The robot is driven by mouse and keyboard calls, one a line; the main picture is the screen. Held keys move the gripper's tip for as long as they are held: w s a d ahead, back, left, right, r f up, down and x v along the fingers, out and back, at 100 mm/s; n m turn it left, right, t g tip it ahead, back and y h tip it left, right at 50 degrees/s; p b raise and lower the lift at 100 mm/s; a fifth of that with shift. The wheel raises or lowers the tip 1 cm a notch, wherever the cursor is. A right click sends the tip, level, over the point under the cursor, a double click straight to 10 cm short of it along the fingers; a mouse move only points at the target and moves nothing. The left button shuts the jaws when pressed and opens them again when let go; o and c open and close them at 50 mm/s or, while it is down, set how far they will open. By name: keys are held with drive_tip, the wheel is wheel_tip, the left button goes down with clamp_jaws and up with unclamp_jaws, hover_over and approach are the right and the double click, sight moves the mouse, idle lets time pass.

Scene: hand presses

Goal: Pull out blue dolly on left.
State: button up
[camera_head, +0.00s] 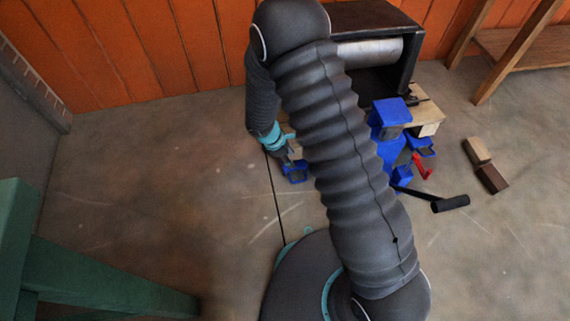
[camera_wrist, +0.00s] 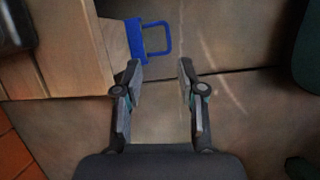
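The blue dolly on the left shows as a blue loop handle (camera_head: 295,171) just beyond my gripper (camera_head: 285,152) in the head view. In the wrist view the blue handle (camera_wrist: 167,40) is a flat plate with a square loop, fixed to the end of a wooden board (camera_wrist: 113,42). My gripper (camera_wrist: 160,66) is open, with nothing between its fingers. The left fingertip is at the lower end of the blue plate in the picture; I cannot tell whether they touch. My arm hides much of the dolly in the head view.
A blue press (camera_head: 391,112) with a black lever handle (camera_head: 450,203) stands right of my arm. Another blue handle (camera_head: 421,147) and a red part (camera_head: 421,167) are beside it. Wood blocks (camera_head: 477,151) lie farther right. A green table (camera_head: 100,283) is at lower left. Floor between is clear.

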sight(299, 181)
drive_tip(key=shift+n, duration=0.7)
drive_tip(key=f, duration=0.1)
drive_tip(key=s+f, duration=0.1)
drive_tip(key=a+f, duration=0.1)
drive_tip(key=f, duration=0.1)
drive_tip(key=shift+s+f, duration=0.1)
drive_tip(key=shift+s, duration=0.05)
drive_tip(key=b+x, duration=0.2)
drive_tip(key=x, duration=1.1)
drive_tip(key=shift+d+f, duration=0.2)
drive_tip(key=shift+f, duration=0.15)
clamp_jaws()
